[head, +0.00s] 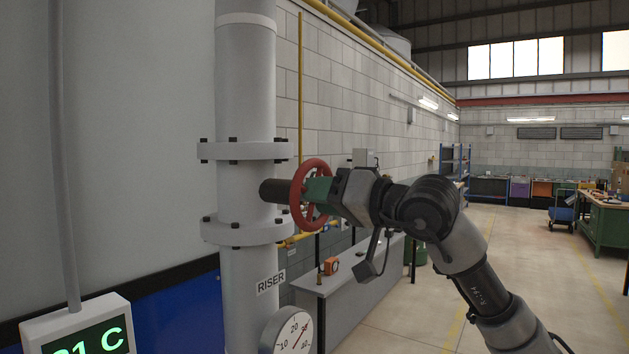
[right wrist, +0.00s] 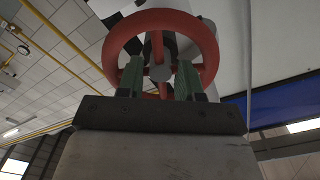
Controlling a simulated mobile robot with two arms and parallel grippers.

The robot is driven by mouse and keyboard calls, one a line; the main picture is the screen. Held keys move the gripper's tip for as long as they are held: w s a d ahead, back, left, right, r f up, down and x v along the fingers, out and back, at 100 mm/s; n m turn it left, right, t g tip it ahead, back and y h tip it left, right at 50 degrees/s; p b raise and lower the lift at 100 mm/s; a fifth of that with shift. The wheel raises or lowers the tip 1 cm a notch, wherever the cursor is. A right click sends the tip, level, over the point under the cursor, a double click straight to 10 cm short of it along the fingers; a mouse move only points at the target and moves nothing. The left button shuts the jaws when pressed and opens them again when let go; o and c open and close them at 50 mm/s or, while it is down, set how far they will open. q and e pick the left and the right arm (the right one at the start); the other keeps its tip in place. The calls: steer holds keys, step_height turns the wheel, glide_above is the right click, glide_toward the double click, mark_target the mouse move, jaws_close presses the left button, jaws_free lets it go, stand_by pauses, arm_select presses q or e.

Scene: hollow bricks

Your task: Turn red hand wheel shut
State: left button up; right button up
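The red hand wheel (head: 296,196) sits at the end of a dark stem (head: 273,190) on the white riser pipe (head: 247,185). In the head view it is seen nearly edge-on. My right gripper (head: 317,190) is at the wheel, its green fingers pointing at the wheel's face. In the right wrist view the wheel (right wrist: 160,15) fills the top middle, with its hub and a spoke visible. My right gripper (right wrist: 161,68) is open there, its two fingers apart on either side of the hub, with small gaps showing. Whether the fingertips touch the wheel cannot be told. My left gripper is not in view.
The pipe's flanges (head: 243,151) lie above and below the stem. A round gauge (head: 291,332) and a digital display (head: 80,330) are at the lower left. A grey bench (head: 335,290) runs behind the wheel along the block wall. Open floor lies to the right.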

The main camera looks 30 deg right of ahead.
steer(key=shift+x, duration=0.85)
steer(key=shift+s, duration=0.1)
steer(key=c, duration=0.6)
steer(key=shift+c, duration=0.2)
